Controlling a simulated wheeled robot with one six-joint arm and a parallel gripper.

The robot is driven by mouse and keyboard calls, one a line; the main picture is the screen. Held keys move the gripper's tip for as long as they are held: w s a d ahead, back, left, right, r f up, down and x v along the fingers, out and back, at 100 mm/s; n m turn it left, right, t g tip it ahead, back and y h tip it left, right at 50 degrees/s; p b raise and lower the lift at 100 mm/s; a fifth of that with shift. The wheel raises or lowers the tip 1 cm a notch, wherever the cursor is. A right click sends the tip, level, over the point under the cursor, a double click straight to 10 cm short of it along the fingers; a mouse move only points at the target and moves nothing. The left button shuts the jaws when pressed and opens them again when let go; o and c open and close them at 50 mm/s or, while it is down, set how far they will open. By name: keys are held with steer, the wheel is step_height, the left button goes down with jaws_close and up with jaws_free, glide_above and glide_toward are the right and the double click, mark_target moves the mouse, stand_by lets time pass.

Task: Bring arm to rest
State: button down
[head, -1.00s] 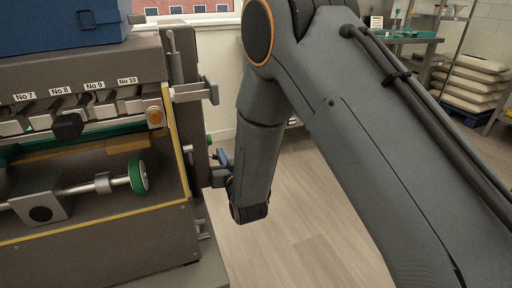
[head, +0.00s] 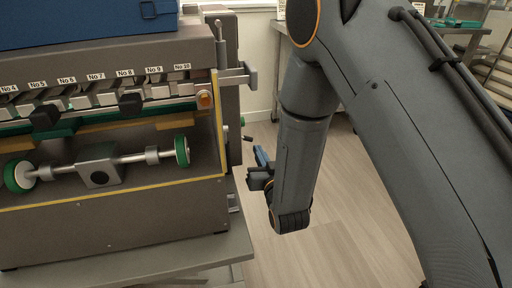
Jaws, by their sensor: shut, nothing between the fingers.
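My arm reaches in from the right of the head view and bends down at its elbow. My gripper (head: 255,172) is small and partly hidden behind my wrist. It points left toward the right side of the depositor (head: 110,220), with floor showing between them. The gripper looks shut and holds nothing that I can see. The depositor is a grey-brown machine with yellow edging and a row of numbered nozzles.
A blue box (head: 80,25) sits on top of the depositor. A metal bracket (head: 238,76) sticks out from its right side. The depositor stands on a grey table (head: 215,258). A metal table (head: 455,30) stands at the back right. The wooden floor (head: 330,250) is clear.

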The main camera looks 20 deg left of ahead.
stand_by(0.5)
steer(key=d+r+m+g+h, duration=0.1)
steer(key=d+r+g+h, duration=0.2)
steer(key=d, duration=0.6)
steer(key=d+r+m+g+h, duration=0.1)
steer(key=d+r+g+h, duration=0.25)
steer(key=d, duration=0.55)
steer(key=s+d+r+m+g+h, duration=0.15)
steer(key=s+d+r+g, duration=0.25)
steer(key=s+d, duration=0.65)
steer(key=s+d+r+g+h, duration=0.25)
steer(key=s+d, duration=0.45)
steer(key=s, duration=0.6)
steer(key=d+r+m+p, duration=0.2)
steer(key=d+r+p, duration=0.6)
steer(key=p, duration=0.7)
steer(key=shift+d+r+g+p, duration=0.25)
steer(key=shift+g+p, duration=0.05)
steer(key=shift+g, duration=0.1)
